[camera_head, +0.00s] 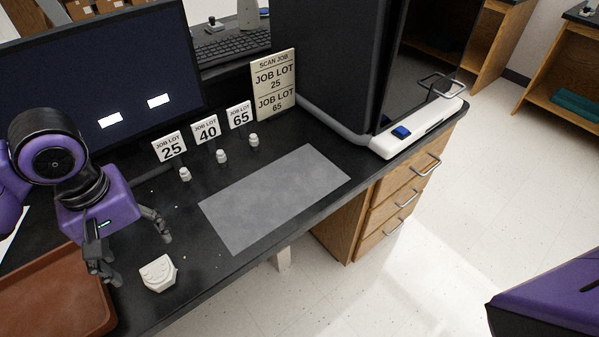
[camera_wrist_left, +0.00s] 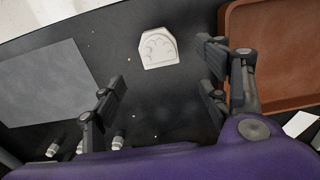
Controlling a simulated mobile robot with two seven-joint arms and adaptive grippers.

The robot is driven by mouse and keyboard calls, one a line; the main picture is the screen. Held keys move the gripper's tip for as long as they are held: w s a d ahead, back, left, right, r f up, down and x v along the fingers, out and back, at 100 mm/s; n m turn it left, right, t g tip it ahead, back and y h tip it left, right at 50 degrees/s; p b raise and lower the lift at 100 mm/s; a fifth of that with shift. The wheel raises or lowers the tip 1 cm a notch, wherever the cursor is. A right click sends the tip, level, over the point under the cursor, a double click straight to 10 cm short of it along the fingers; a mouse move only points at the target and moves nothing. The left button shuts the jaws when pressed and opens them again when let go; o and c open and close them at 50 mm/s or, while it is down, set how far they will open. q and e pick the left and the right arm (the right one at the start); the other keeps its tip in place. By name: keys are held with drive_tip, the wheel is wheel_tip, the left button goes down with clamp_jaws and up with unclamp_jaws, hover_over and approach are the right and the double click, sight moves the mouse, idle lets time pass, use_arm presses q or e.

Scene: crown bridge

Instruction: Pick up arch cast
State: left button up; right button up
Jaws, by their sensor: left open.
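The arch cast (camera_head: 158,273) is a small off-white block with a rounded arch relief. It lies on the black bench near the front edge, just right of the brown tray. It also shows in the left wrist view (camera_wrist_left: 158,48), upper middle, beyond and between my fingertips. My left gripper (camera_head: 140,256) is open and empty above the bench, close to the cast and apart from it; its spread fingers show in the left wrist view (camera_wrist_left: 160,68). My right gripper is not in view; only a purple part of mine shows at lower right.
The brown tray (camera_head: 99,292) is at lower left. A grey mat (camera_head: 275,198) lies right of the cast. Small white pieces (camera_head: 221,157) stand before number cards (camera_head: 205,130) marked 25, 40 and 65. A monitor (camera_head: 100,75), a job sign (camera_head: 274,85) and a dark machine (camera_head: 330,60) stand behind.

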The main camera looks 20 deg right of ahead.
sight(153, 266)
use_arm(q)
drive_tip(key=shift+s+a+f, duration=0.1)
drive_tip(key=shift+f, duration=0.35)
drive_tip(key=shift+s+f+b, duration=0.25)
drive_tip(key=shift+f+b, duration=0.05)
drive_tip(key=shift+f, duration=0.8)
drive_tip(key=f, duration=0.3)
drive_tip(key=f+b, duration=0.1)
drive_tip(key=shift+w+d+f, duration=0.1)
drive_tip(key=shift+d+f, duration=0.1)
drive_tip(key=shift+d, duration=0.05)
drive_tip(key=c, duration=1.4)
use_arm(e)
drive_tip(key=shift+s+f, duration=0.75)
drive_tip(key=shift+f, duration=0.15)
